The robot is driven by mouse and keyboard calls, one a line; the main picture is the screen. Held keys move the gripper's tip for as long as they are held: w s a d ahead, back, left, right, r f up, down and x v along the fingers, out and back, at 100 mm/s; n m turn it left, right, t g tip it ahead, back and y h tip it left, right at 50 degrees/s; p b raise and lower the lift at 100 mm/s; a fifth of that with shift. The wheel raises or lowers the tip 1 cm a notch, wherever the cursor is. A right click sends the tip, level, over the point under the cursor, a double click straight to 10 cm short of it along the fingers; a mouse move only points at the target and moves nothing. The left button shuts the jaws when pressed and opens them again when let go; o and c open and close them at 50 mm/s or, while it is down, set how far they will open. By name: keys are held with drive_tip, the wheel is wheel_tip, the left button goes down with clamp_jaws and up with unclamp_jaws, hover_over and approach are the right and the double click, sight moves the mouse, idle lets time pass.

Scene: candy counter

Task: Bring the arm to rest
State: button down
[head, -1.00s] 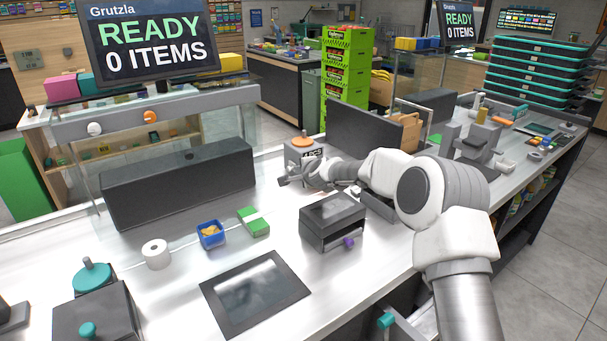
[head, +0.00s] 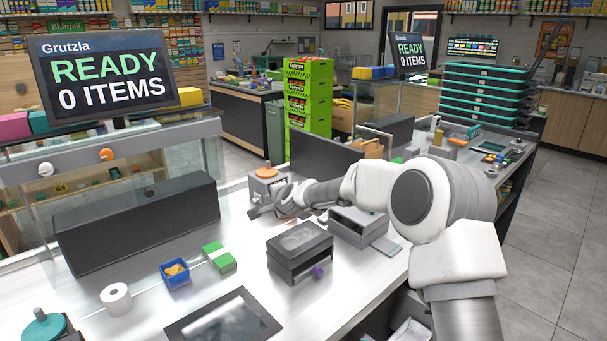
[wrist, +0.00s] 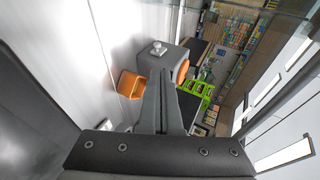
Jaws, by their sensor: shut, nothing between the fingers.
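My arm reaches from the right over the white counter (head: 343,302) in the head view. My gripper (head: 256,213) is low over the counter, in front of a grey device with an orange top (head: 266,185). It is left of and behind the black box with a purple knob (head: 300,254). In the wrist view my gripper's fingers (wrist: 172,85) are together and empty. A grey block with a silver knob (wrist: 158,50) and an orange bin (wrist: 131,84) show beyond them. I cannot tell whether the gripper touches anything.
A long black box (head: 140,220) lies at the left. A blue tub (head: 175,274), a green-and-white box (head: 219,258), a white roll (head: 115,299) and a dark flat panel (head: 222,320) are nearer. Bare counter lies between.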

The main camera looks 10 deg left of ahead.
drive_tip(key=s+d+r+n+g+h+p, duration=0.15)
drive_tip(key=s+d+r+n, duration=0.25)
drive_tip(key=s+d+r, duration=0.45)
drive_tip(key=s+d+r+n+g+h+p, duration=0.15)
drive_tip(key=s+d+r+n, duration=0.35)
drive_tip(key=s+d, duration=0.6)
drive_tip(key=s+d+h, duration=0.1)
drive_tip(key=s+d, duration=0.3)
drive_tip(key=s, duration=0.4)
drive_tip(key=s+d+n+g+h, duration=0.1)
drive_tip(key=s+d, duration=0.4)
drive_tip(key=s, duration=0.4)
drive_tip(key=s+d+f+g+h+p, duration=0.1)
drive_tip(key=s+d, duration=0.3)
drive_tip(key=s, duration=0.5)
drive_tip(key=shift+s+d+n+h, duration=0.15)
drive_tip(key=shift+s+n+h, duration=0.15)
drive_tip(key=shift+h, duration=0.1)
